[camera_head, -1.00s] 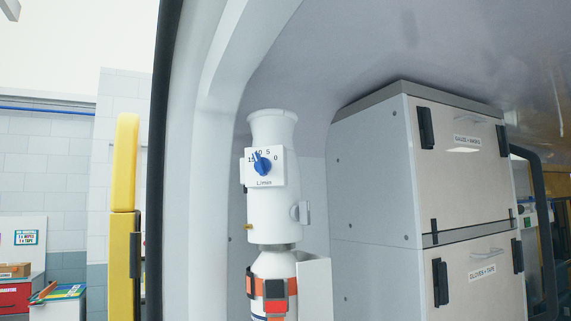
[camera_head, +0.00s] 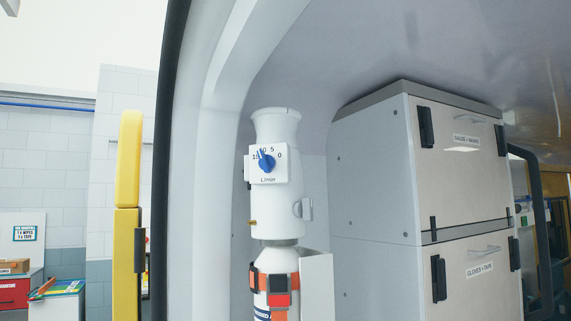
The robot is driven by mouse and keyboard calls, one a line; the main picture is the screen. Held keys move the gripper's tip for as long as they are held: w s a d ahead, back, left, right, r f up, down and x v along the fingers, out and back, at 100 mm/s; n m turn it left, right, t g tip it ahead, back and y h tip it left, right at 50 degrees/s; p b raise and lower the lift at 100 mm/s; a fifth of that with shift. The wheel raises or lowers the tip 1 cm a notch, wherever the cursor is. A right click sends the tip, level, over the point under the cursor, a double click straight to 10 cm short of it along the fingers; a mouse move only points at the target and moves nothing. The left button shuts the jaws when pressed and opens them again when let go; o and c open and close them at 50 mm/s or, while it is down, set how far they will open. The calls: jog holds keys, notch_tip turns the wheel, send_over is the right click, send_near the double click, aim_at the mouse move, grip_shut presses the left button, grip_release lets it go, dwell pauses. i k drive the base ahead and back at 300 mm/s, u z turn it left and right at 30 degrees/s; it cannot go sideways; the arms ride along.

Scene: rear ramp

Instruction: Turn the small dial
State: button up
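The small dial (camera_head: 266,161) is a blue knob with a pointed tip on a white square plate marked 15, 10, 5, 0 and L/min. Its pointer is tilted up and to the left, toward the 10 to 15 side of the scale. The plate is on the front of a white cylindrical regulator (camera_head: 277,215), which stands on top of a white bottle held by an orange strap (camera_head: 260,281). My gripper is not in view, and nothing touches the dial.
A grey cabinet (camera_head: 375,190) with two latched, labelled doors stands close to the right of the regulator. The vehicle's pale door frame (camera_head: 210,150) and a yellow post (camera_head: 128,200) are to the left. A red drawer unit (camera_head: 14,292) is at the far left. The space in front of the dial looks clear.

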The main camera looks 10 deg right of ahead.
aim_at(266, 162)
jog(key=z, duration=0.8)
jog(key=k, duration=0.4)
jog(key=u, duration=0.7)
